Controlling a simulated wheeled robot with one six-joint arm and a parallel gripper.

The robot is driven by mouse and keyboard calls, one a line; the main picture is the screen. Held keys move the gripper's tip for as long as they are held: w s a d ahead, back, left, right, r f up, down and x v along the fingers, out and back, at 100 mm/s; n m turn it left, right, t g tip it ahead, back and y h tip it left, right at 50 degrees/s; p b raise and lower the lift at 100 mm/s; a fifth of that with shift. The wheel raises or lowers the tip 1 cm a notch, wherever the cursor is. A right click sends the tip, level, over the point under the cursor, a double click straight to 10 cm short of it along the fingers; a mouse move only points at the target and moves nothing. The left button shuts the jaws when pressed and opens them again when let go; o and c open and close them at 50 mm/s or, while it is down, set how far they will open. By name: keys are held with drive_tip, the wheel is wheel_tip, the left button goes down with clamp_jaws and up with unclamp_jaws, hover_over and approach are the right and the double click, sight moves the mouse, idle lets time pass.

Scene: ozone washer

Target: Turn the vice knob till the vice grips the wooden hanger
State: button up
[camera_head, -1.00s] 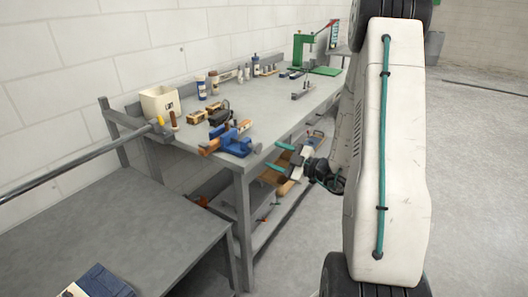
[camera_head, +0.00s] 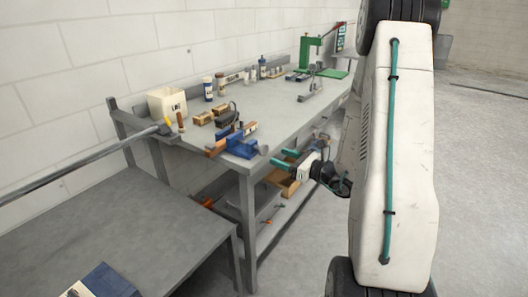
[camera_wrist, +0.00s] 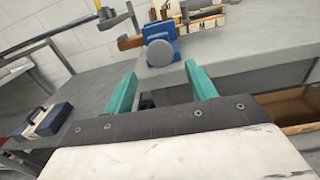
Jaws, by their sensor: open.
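The blue vice (camera_head: 240,146) sits at the near corner of the workbench. Its round grey knob (camera_head: 263,150) faces my gripper; in the wrist view the knob (camera_wrist: 160,53) shows just beyond and between my fingertips. A brown wooden piece (camera_head: 216,149), likely the wooden hanger, lies at the vice's left side; it also shows in the wrist view (camera_wrist: 130,42). Whether the jaws touch it cannot be told. My gripper (camera_head: 280,159) has teal fingers, open and empty, just off the bench edge, right of the knob and apart from it.
The workbench (camera_head: 275,125) carries a white bin (camera_head: 167,103), bottles and tools behind the vice. A green press (camera_head: 311,50) stands at the far end. A lower table (camera_head: 150,225) is at front left. An open wooden box (camera_wrist: 295,108) is below the bench top. The floor at right is clear.

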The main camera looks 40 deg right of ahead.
sight(266, 151)
drive_tip(key=x, duration=0.7)
drive_tip(key=shift+w+a+f, duration=0.1)
drive_tip(key=shift+w, duration=0.25)
drive_tip(key=c, duration=0.9)
